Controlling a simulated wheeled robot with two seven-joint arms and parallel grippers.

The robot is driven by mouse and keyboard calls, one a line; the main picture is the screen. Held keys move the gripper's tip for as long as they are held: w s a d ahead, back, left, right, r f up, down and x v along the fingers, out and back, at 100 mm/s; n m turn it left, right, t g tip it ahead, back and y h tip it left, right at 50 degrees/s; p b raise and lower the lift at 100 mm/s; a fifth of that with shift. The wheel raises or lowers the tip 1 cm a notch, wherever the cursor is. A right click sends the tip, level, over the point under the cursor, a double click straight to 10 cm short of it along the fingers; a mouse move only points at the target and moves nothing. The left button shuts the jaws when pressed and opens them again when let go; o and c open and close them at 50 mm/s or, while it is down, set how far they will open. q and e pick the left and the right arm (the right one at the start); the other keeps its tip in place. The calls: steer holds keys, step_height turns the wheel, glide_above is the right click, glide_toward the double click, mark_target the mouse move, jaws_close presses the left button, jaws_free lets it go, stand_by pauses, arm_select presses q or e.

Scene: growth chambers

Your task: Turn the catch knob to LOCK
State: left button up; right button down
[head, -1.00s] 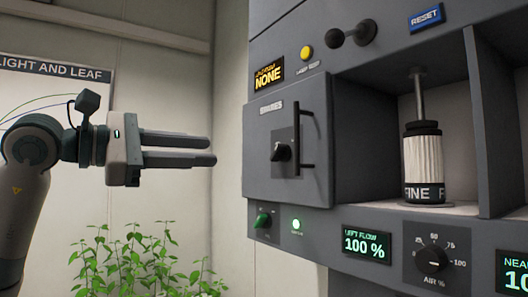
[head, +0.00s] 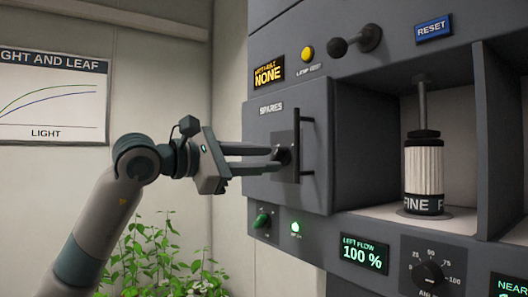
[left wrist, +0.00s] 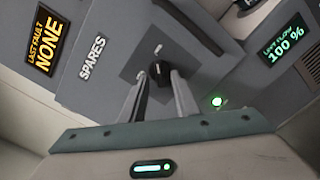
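The black catch knob (head: 283,155) sits on a dark plate on the grey SPARES door (head: 262,180). My left gripper (head: 268,159) is level with the knob, its two fingers reaching toward the door. In the left wrist view the knob (left wrist: 160,73) lies between the two fingertips of my left gripper (left wrist: 159,82). The fingers are apart, one on each side of the knob, and I cannot tell if either touches it. A small pale mark shows on the plate above the knob; any LOCK lettering is too small to read. My right gripper is not in view.
A black vertical door handle (head: 301,146) stands just right of the knob. A green knob (head: 262,221) and a lit green lamp (head: 295,227) are below the door. An open bay with a FINE cylinder (head: 423,175) is to the right. Plants (head: 165,265) stand below my arm.

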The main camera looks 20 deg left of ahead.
arm_select(q)
steer(key=shift+w+d, duration=0.15)
steer(key=shift+w, duration=0.1)
jaws_close()
